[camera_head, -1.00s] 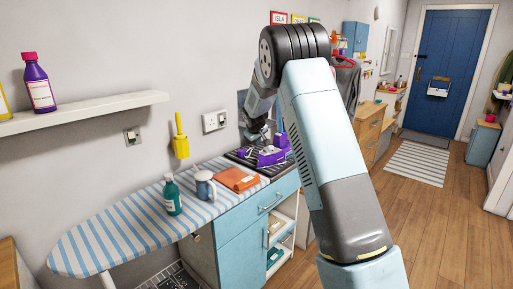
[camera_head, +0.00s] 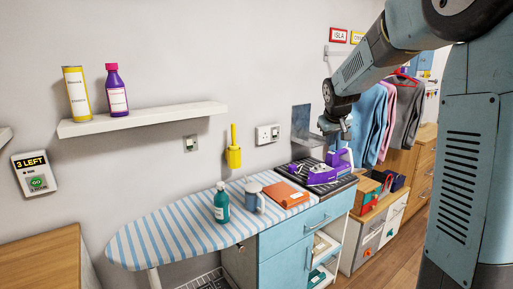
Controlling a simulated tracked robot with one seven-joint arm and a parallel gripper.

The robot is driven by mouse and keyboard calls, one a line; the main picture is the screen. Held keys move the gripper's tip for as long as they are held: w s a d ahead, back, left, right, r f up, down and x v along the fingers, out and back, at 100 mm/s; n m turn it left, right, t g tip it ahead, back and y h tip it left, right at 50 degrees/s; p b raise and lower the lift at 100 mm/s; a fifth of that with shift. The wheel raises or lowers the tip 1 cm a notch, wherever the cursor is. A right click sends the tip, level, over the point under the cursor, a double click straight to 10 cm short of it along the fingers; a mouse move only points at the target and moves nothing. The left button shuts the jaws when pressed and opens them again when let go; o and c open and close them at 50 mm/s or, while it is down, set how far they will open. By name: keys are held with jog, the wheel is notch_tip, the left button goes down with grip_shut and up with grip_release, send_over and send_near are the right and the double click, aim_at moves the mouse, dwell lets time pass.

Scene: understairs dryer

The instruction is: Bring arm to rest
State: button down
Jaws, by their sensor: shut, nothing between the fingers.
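My arm comes in from the right side of the head view and bends down to the left. My gripper (camera_head: 346,134) hangs at its end, shut and empty, above the purple iron (camera_head: 326,171). It looks apart from the iron, though the fingertips are small and partly hidden. The iron sits on a dark ribbed rest (camera_head: 347,184) on top of the blue cabinet.
The striped ironing board (camera_head: 160,238) holds a green bottle (camera_head: 221,204), a grey-blue jug (camera_head: 252,196) and an orange folded cloth (camera_head: 286,194). A wall shelf (camera_head: 145,119) is at left. Clothes (camera_head: 402,115) hang behind the arm. Floor shows at lower right.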

jog(key=s+r+m, duration=0.1)
jog(key=s+r, duration=0.1)
jog(key=s, duration=0.8)
jog(key=s+r+m, duration=0.1)
jog(key=s+r, duration=0.2)
jog(key=s, duration=0.7)
jog(key=s+f, duration=0.2)
jog(key=s, duration=0.7)
jog(key=s+a+f+m+y, duration=0.1)
jog(key=s, duration=0.8)
jog(key=shift+s+a+f+g, duration=0.25)
jog(key=shift+a+f+g, duration=0.05)
jog(key=shift+f+g, duration=0.1)
